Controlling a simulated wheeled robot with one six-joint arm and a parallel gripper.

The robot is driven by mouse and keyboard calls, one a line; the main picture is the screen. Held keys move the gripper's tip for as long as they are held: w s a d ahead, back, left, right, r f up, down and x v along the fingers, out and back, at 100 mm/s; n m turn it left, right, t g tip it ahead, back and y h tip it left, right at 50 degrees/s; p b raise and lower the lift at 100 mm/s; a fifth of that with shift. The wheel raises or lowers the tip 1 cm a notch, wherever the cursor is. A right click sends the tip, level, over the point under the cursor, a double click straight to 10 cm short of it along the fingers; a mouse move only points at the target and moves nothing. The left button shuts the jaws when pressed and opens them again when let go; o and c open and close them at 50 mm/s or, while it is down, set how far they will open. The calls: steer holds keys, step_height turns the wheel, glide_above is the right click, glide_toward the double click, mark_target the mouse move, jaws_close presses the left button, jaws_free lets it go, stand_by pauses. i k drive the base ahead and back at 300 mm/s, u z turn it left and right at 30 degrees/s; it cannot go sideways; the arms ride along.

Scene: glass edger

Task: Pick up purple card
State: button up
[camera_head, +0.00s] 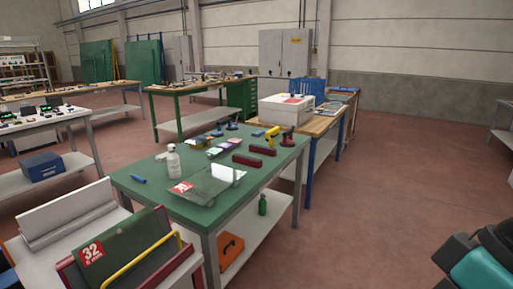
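A small flat purple piece (232,142), which looks like the purple card, lies on the green table (150,193) near its middle. It is too small to make out clearly. It lies among several other small flat coloured pieces, with a pale one (214,152) just left of it. Part of my arm, black and teal, shows at the lower right corner, well apart from the table. The fingers of my gripper are not in view.
Near the card are dark red blocks (246,160), a yellow tool (271,135) and a white spray bottle (173,161). A glass sheet (207,185) lies at the table's front. A rack (118,255) marked 32 stands at front left. The floor (375,200) at right is clear.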

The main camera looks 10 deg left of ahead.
mark_target(226, 145)
steer(key=z, duration=0.3)
steer(key=i, duration=2.6)
steer(key=u, duration=1)
steer(key=i, duration=0.8)
steer(key=u, duration=1.2)
steer(key=i, duration=0.4)
steer(key=u, duration=0.3)
